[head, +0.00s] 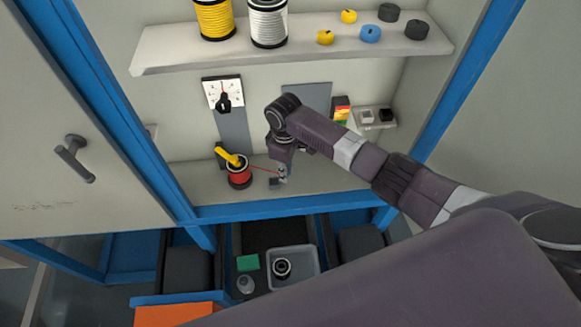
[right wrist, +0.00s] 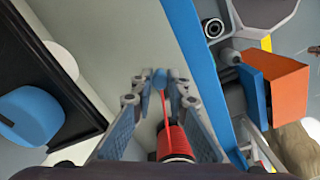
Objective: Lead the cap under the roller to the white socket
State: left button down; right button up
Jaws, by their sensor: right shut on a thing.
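My right gripper (head: 283,178) is low over the workbench in the head view. In the right wrist view my right gripper (right wrist: 160,82) is shut on a small blue cap (right wrist: 160,77) at its fingertips. A red cable (right wrist: 165,105) runs from the cap to the red spool (right wrist: 174,141). In the head view the red spool (head: 239,174) stands left of the gripper, with the cable (head: 264,169) stretched between them. A small white block (head: 367,116), possibly the white socket, sits on a ledge at the right. I cannot make out the roller. My left gripper is not in view.
A yellow handle (head: 229,157) is at the red spool. A dial with a black knob (head: 223,98) is above it. A black block (head: 386,114) sits beside the white one. An upper shelf (head: 290,50) carries spools and caps. A grey bin (head: 304,265) is below.

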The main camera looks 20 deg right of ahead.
jog(key=shift+s+d, duration=0.15)
jog(key=shift+d, duration=0.6)
jog(key=s+d, duration=0.1)
jog(key=d, duration=0.2)
jog(key=s+d, duration=0.1)
jog(key=d, duration=0.3)
jog(key=s+d, duration=0.1)
jog(key=d, duration=0.3)
jog(key=shift+d, duration=0.25)
jog(key=shift+s+d, duration=0.2)
jog(key=shift+d, duration=0.9)
